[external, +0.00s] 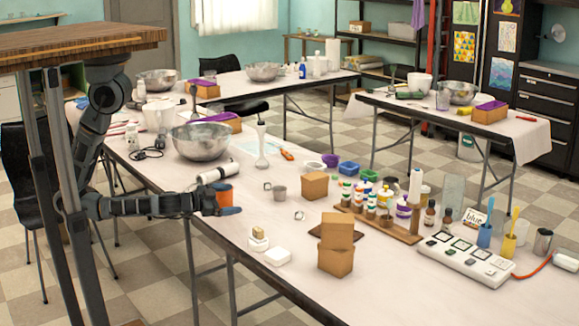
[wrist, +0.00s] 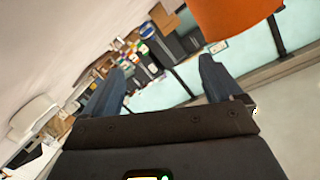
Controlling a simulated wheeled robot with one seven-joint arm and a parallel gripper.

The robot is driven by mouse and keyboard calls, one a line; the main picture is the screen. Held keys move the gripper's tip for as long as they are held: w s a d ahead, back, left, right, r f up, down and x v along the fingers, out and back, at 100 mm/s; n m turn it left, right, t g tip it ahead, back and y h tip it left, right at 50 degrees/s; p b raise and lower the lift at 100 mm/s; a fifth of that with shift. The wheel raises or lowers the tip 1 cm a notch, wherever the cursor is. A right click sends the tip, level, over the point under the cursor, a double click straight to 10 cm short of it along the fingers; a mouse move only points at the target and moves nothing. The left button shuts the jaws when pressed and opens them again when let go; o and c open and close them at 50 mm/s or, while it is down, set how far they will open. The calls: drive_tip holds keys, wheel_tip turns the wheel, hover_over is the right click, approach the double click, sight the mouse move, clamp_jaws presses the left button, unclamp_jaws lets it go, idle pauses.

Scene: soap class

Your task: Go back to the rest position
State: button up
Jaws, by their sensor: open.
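My gripper (external: 228,211) is out over the left edge of the near table, at the end of my arm, which reaches in from the left. In the wrist view my gripper (wrist: 164,77) shows two dark blue fingers spread apart with nothing between them. An orange cup-like object (external: 224,193) appears just behind the gripper in the external view. The orange object also shows at the top right of the wrist view (wrist: 235,14), outside the fingers. I cannot tell whether it touches the gripper.
A white soap-like block (external: 277,256) lies near the front edge. My arm passes close to the table edge.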

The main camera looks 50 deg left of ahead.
drive_tip(key=a+m+h, duration=0.1)
drive_tip(key=s+a+m, duration=0.1)
drive_tip(key=a+m+h+b, duration=0.1)
drive_tip(key=shift+s+a+r+m+h, duration=0.1)
drive_tip(key=shift+s+r+m+h, duration=0.05)
drive_tip(key=shift+s+m+h, duration=0.2)
drive_tip(key=s+a+r+n+y+p, duration=0.2)
drive_tip(key=s+a+n, duration=0.3)
drive_tip(key=s, duration=0.3)
drive_tip(key=s+a+r+n+g+y+p, duration=0.1)
drive_tip(key=s+a+r+n+y+p, duration=0.1)
drive_tip(key=s+a+r+n, duration=0.2)
drive_tip(key=s+a+n, duration=0.1)
drive_tip(key=s+a, duration=0.2)
drive_tip(key=s, duration=0.2)
drive_tip(key=shift+r, duration=0.2)
drive_tip(key=shift+a+y, duration=0.1)
drive_tip(key=shift+y, duration=0.15)
